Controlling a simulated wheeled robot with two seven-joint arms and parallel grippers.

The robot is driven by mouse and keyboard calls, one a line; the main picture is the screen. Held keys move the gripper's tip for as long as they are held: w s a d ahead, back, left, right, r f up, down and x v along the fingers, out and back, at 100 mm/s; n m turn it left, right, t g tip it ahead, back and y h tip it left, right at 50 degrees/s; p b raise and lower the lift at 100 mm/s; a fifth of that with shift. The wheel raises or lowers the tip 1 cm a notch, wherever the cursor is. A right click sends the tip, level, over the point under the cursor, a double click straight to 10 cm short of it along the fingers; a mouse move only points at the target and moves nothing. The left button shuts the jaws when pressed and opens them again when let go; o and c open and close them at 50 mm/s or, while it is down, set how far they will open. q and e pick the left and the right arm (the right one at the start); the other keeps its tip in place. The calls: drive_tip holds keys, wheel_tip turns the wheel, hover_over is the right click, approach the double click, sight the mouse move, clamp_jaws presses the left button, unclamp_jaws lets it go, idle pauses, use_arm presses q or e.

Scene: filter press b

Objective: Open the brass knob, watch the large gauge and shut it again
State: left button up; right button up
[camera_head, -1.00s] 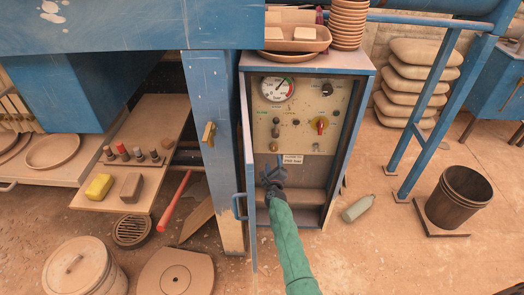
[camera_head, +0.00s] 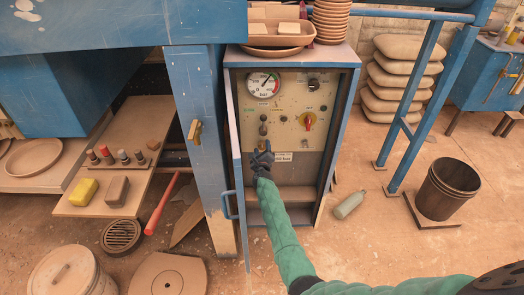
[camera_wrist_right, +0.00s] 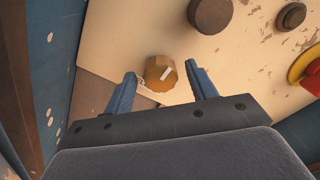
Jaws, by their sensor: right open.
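The brass knob (camera_wrist_right: 160,73) is a faceted round knob with a pale mark, low on the cream panel (camera_head: 285,105) in the open blue cabinet. My right gripper (camera_head: 262,151) is in front of the panel's lower part. In the wrist view its two blue fingers are apart, one at each side of the knob in the picture; I cannot tell whether they touch it. In the head view the gripper largely hides the knob. The large gauge (camera_head: 263,84) is at the panel's upper left, its dark needle pointing to the upper right. My left gripper is out of view.
A red and yellow switch (camera_head: 308,121) and dark knobs share the panel. The open cabinet door (camera_head: 236,160) stands left of my gripper. A blue post (camera_head: 204,150) with a brass piece is farther left. A green bottle (camera_head: 349,205) lies on the floor at right.

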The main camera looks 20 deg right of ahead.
drive_tip(key=shift+w, duration=0.1)
drive_tip(key=c, duration=1)
